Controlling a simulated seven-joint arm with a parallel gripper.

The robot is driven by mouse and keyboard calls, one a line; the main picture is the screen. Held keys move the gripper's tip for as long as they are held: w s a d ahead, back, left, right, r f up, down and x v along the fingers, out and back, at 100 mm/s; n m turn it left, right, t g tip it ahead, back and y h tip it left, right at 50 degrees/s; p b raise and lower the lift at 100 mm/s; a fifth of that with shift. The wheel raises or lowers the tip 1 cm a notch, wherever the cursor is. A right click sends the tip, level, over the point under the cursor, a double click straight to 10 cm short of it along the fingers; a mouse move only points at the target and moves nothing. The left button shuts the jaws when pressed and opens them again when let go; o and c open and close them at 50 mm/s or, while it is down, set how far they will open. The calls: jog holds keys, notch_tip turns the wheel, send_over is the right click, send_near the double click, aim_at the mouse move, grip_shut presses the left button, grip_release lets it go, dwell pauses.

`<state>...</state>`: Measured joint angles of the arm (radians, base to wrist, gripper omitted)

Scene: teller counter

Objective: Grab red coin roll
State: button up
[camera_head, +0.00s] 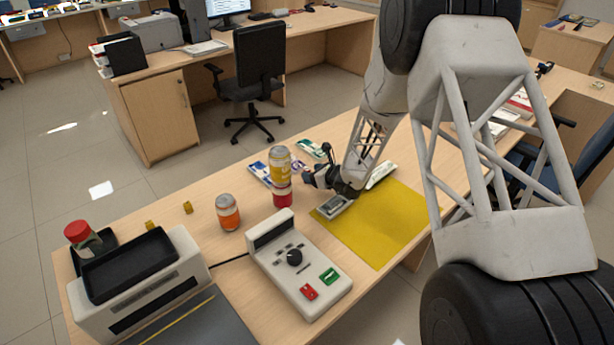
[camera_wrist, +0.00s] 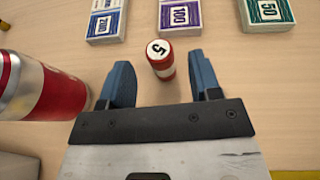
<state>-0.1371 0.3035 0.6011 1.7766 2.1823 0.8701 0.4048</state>
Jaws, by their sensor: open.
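The fingers are open, with a visible gap on each side of the roll; no contact shows. In the head view my gripper (camera_head: 312,178) is low over the counter, right of the tall yellow and red can (camera_head: 281,177). I cannot make out the coin roll there; the gripper probably hides it.
The can (camera_wrist: 40,88) is close to my left finger. Banknote bundles marked 100 (camera_wrist: 180,15) and 50 (camera_wrist: 266,12), and a blue one (camera_wrist: 106,18), lie beyond the roll.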

aim_at(306, 168)
jog(key=shift+x, duration=2.6)
grip_shut()
jog(key=shift+r, duration=1.75)
jog(key=s+d, duration=0.1)
jog(key=s, duration=0.4)
jog(key=s+d+r, duration=0.1)
jog(key=s+d, duration=0.1)
jog(key=s, duration=0.3)
jog(key=s+d, duration=0.1)
jog(key=s, duration=0.4)
jog(key=shift+s+d+r, duration=0.15)
jog(key=shift+d+r, duration=0.05)
jog(key=shift+d, duration=0.15)
